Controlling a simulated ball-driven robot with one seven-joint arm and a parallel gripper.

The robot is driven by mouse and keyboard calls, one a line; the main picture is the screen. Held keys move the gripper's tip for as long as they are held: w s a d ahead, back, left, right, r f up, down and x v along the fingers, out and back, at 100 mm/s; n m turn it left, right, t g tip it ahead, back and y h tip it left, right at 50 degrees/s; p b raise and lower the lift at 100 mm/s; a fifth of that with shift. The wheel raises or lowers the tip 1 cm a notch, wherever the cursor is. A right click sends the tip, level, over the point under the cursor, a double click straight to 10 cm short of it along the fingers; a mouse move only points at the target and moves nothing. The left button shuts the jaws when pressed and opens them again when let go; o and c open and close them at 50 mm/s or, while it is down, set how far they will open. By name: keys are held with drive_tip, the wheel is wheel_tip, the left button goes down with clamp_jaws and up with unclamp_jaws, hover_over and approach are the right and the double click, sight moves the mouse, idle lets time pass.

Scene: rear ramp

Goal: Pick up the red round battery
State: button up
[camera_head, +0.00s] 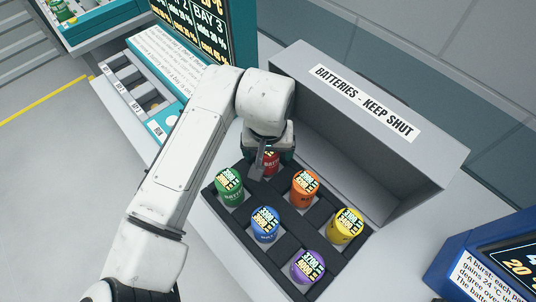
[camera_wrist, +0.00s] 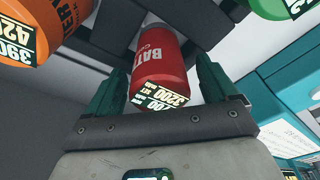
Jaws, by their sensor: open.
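The red round battery (camera_head: 270,160) stands in the far corner of the dark battery tray (camera_head: 263,186), partly hidden by my gripper in the head view. In the wrist view the red battery (camera_wrist: 158,72) lies between the two dark green fingers of my gripper (camera_wrist: 168,92). The fingers are open, one on each side of the battery, with a narrow gap visible. I cannot tell whether either finger touches it.
Green (camera_head: 229,183), blue (camera_head: 265,224), orange (camera_head: 304,188), yellow (camera_head: 345,226) and purple (camera_head: 307,266) batteries stand close by in the tray. The grey lid marked "BATTERIES - KEEP SHUT" (camera_head: 362,102) stands open behind. A blue panel (camera_head: 490,262) is at the right.

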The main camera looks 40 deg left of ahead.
drive_tip(key=shift+r, duration=0.1)
drive_tip(key=c, duration=1.4)
